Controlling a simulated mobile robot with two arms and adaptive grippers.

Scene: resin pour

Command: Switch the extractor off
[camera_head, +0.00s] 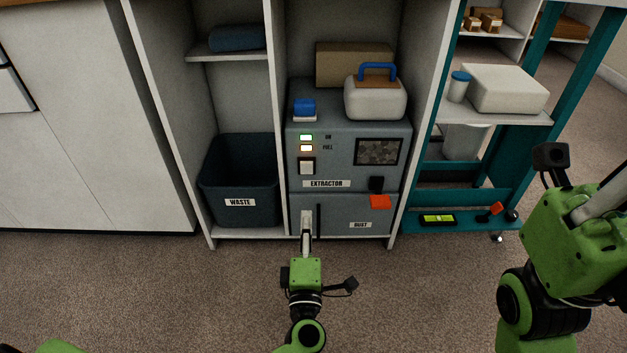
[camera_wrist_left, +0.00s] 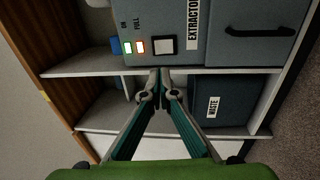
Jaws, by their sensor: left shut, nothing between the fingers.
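The extractor (camera_head: 340,184) is a blue-grey cabinet unit in the middle bay. Its green ON lamp (camera_head: 306,138) is lit, and the FULL lamp (camera_head: 306,148) below it glows amber. A white square switch (camera_head: 307,166) sits under the lamps; it also shows in the left wrist view (camera_wrist_left: 163,44). My left gripper (camera_head: 306,215) is shut and empty, in front of the unit and below the switch in the head view. Its fingertips (camera_wrist_left: 160,72) point toward the panel, apart from the switch as far as I can tell. My right gripper (camera_head: 605,195) is partly cut off at the right edge.
A dark WASTE bin (camera_head: 238,178) stands left of the extractor, beyond a white divider (camera_head: 281,120). A DUST drawer (camera_head: 340,218) with a dark handle and an orange tag (camera_head: 380,202) is below the panel. A blue-handled case (camera_head: 375,100) sits on top. Carpet in front is clear.

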